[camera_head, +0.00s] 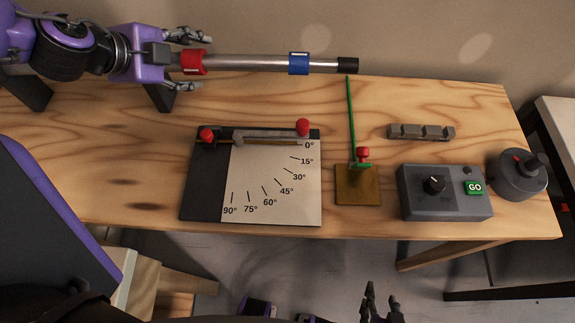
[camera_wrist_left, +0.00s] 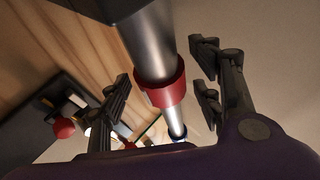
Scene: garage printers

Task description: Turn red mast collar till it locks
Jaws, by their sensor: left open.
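The mast is a silver tube (camera_head: 245,63) lying horizontally along the back of the bench. The red collar (camera_head: 195,62) is around its left part; a blue collar (camera_head: 299,63) and a black end cap (camera_head: 348,65) are further right. My left gripper (camera_head: 188,61) is open, with one finger on each side of the mast at the red collar. In the left wrist view the red collar (camera_wrist_left: 168,92) shows between the spread fingers, with visible gaps on both sides. My right gripper (camera_head: 381,293) is low at the bottom edge, its fingers apart and empty.
On the wooden bench (camera_head: 420,100) are an angle board (camera_head: 275,185) with red knobs, a green rod on a brown base (camera_head: 357,190), a grey slotted block (camera_head: 421,132), a control box (camera_head: 465,207) with GO button, and a round dial unit (camera_head: 515,180).

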